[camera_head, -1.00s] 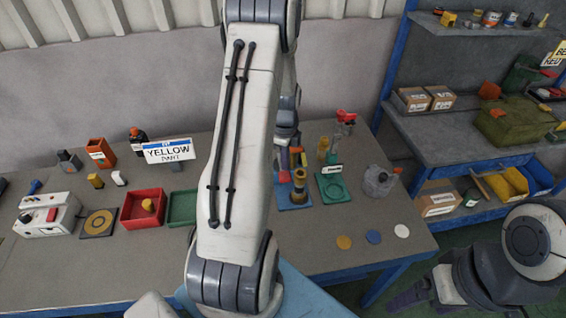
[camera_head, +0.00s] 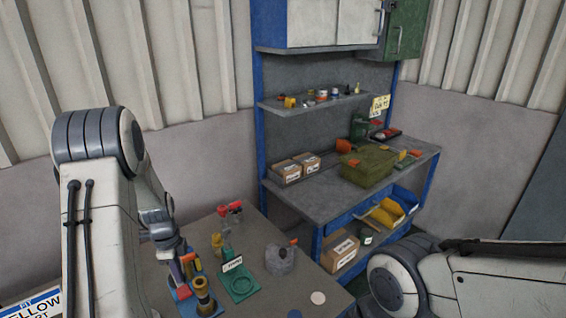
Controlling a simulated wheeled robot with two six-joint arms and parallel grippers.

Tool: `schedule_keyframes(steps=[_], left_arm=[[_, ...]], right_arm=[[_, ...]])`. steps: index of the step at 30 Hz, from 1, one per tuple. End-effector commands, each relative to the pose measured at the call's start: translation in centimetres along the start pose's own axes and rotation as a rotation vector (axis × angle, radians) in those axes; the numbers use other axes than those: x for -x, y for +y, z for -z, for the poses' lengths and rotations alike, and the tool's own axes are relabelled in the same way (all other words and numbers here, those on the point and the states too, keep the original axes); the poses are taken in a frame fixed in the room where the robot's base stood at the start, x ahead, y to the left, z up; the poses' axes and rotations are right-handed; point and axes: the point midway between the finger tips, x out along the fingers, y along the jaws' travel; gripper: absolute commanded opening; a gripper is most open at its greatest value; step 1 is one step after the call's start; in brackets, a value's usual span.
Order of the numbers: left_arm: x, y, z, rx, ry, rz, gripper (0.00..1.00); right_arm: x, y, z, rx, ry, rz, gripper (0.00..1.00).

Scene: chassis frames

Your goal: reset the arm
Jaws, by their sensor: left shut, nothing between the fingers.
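My left arm comes in from the left in the head view, bends at a high elbow and reaches down over the bench. Its left gripper (camera_head: 181,250) is small and partly hidden by the arm; it is shut and empty. It is close above or behind a blue holder (camera_head: 206,313) with upright coloured pieces; I cannot tell whether they touch. My right arm shows only as pale links at the lower right; its gripper is out of view.
The bench (camera_head: 270,303) also bears a green fixture (camera_head: 241,284), a grey rounded object (camera_head: 281,260) and a red-topped item (camera_head: 230,210). A blue-framed shelf unit (camera_head: 258,120) with cardboard boxes (camera_head: 286,171) and a green case (camera_head: 366,166) stands behind to the right.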

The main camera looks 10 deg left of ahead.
Motion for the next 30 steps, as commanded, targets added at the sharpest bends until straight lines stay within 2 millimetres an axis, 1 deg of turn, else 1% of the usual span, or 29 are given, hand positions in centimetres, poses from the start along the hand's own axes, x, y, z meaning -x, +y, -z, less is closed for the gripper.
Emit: schedule_keyframes(steps=[2, 4, 5, 6, 8, 9, 11, 12, 14, 15, 17, 18, 21, 22, 24, 25, 27, 30], left_arm=[[0.5, 0.1, 1.6, 0.008, 0.001, 0.004, 0.00], [1.4, 0.5, 4.2, 0.031, 0.003, 0.008, 0.00], [1.9, 0.9, 5.8, 0.046, 0.005, 0.011, 0.00], [2.7, 1.6, 8.2, 0.070, 0.009, 0.015, 0.00], [4.0, 3.4, 12.0, 0.114, 0.017, 0.020, 0.00], [4.8, 5.0, 14.5, 0.148, 0.023, 0.021, 0.00], [5.9, 7.9, 18.0, 0.201, 0.032, 0.019, 0.00], [6.5, 10.0, 19.9, 0.239, 0.039, 0.018, 0.00], [7.3, 13.5, 22.3, 0.293, 0.049, 0.011, 0.00], [7.7, 15.9, 23.5, 0.328, 0.055, 0.006, 0.00], [8.1, 19.5, 24.8, 0.380, 0.063, -0.003, 0.00], [8.3, 21.7, 25.3, 0.413, 0.067, -0.010, 0.00], [8.4, 26.3, 25.6, 0.487, 0.074, -0.028, 0.00], [8.4, 27.4, 25.5, 0.506, 0.074, -0.034, 0.00], [8.3, 29.4, 25.3, 0.540, 0.076, -0.043, 0.00], [8.3, 30.0, 25.2, 0.553, 0.075, -0.046, 0.00], [8.3, 31.0, 24.9, 0.574, 0.074, -0.052, 0.00], [8.3, 31.5, 24.8, 0.590, 0.072, -0.055, 0.00]], right_arm=[[-0.4, 0.0, 0.0, 0.000, 0.000, 0.000, 0.85], [-0.9, 0.1, -0.1, -0.001, 0.000, 0.000, 0.85], [-1.3, 0.1, -0.1, -0.001, 0.000, 0.000, 0.85], [-1.7, 0.1, -0.1, -0.001, 0.000, 0.000, 0.85], [-2.5, 0.2, -0.1, -0.002, 0.000, 0.000, 0.85], [-3.0, 0.2, -0.2, -0.002, 0.000, 0.000, 0.85], [-3.8, 0.3, -0.2, -0.003, 0.000, 0.000, 0.85], [-4.3, 0.3, -0.2, -0.003, 0.000, 0.000, 0.85], [-5.0, 0.4, -0.3, -0.004, 0.000, 0.000, 0.85], [-5.5, 0.4, -0.3, -0.004, 0.000, 0.000, 0.85], [-6.2, 0.5, -0.3, -0.004, 0.000, 0.000, 0.85], [-6.6, 0.5, -0.3, -0.005, 0.000, 0.000, 0.85], [-7.3, 0.5, -0.4, -0.005, 0.000, 0.000, 0.85], [-7.5, 0.5, -0.4, -0.005, 0.000, 0.000, 0.85], [-7.8, 0.6, -0.4, -0.006, 0.000, 0.000, 0.85], [-7.9, 0.6, -0.4, -0.006, 0.000, 0.000, 0.85], [-8.0, 0.6, -0.4, -0.006, 0.000, 0.000, 0.85], [-8.0, 0.6, -0.4, -0.006, 0.000, 0.000, 0.85]])
